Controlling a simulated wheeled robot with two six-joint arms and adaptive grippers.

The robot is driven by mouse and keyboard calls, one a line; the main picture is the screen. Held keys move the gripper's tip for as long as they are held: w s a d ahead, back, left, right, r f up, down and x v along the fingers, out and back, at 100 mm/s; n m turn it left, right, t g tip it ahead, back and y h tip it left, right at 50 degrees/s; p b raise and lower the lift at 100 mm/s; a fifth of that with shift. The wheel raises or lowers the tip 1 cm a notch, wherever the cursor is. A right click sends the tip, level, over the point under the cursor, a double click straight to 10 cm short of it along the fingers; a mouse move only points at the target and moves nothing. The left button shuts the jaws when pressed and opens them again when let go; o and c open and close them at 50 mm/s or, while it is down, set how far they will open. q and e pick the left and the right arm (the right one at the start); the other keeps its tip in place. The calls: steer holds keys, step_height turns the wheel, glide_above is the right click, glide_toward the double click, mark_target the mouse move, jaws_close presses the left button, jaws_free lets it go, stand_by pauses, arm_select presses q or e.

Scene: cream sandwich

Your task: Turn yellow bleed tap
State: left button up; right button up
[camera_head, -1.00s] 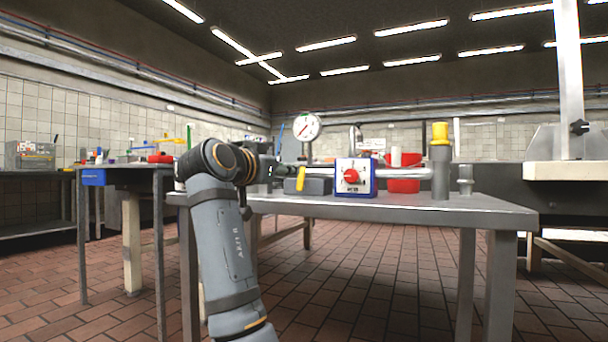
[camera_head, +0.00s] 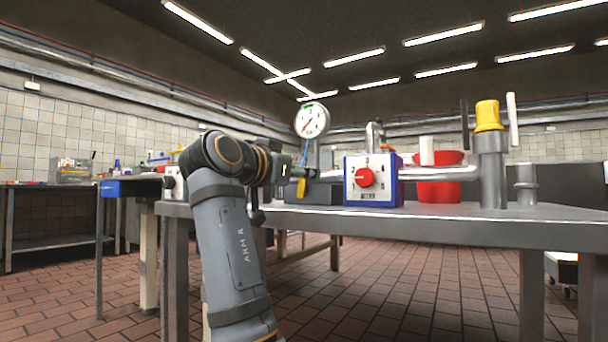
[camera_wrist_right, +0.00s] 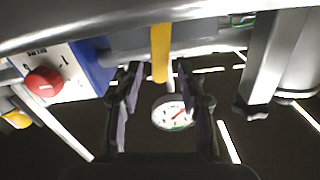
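A yellow lever (camera_head: 301,188) hangs from the pipe below a round white gauge (camera_head: 312,121). In the right wrist view the lever (camera_wrist_right: 160,52) points down toward the space between my fingers. The gauge (camera_wrist_right: 172,113) shows behind it. My right gripper (camera_wrist_right: 163,75) is open, one finger to each side of the lever, with no visible contact. In the head view my right arm reaches toward the lever, but its fingers are hard to make out. A yellow cap (camera_head: 488,116) tops a grey post at the right. My left gripper is out of view.
A blue and white box with a red knob (camera_head: 366,178) stands right of the lever. A red bucket (camera_head: 438,188) is behind the horizontal pipe (camera_head: 440,174). The grey table's front edge (camera_head: 420,232) is close by. A side table stands left.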

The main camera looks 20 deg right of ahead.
steer(key=shift+c, duration=0.2)
jaws_close()
steer(key=m, duration=0.2)
steer(key=s+m, duration=0.1)
steer(key=shift+d+f, duration=0.2)
steer(key=shift+d, duration=0.1)
steer(key=shift+s+d+f+m+b, duration=0.15)
steer(key=shift+m+b, duration=0.05)
steer(key=shift+m, duration=0.45)
steer(key=shift+s+d+f+m+b, duration=0.1)
steer(key=shift+s+f+m+b, duration=0.1)
steer(key=shift+m, duration=0.5)
steer(key=shift+s+d+f+m+b, duration=0.1)
steer(key=shift+d+m+b, duration=0.1)
steer(key=shift+m, duration=0.45)
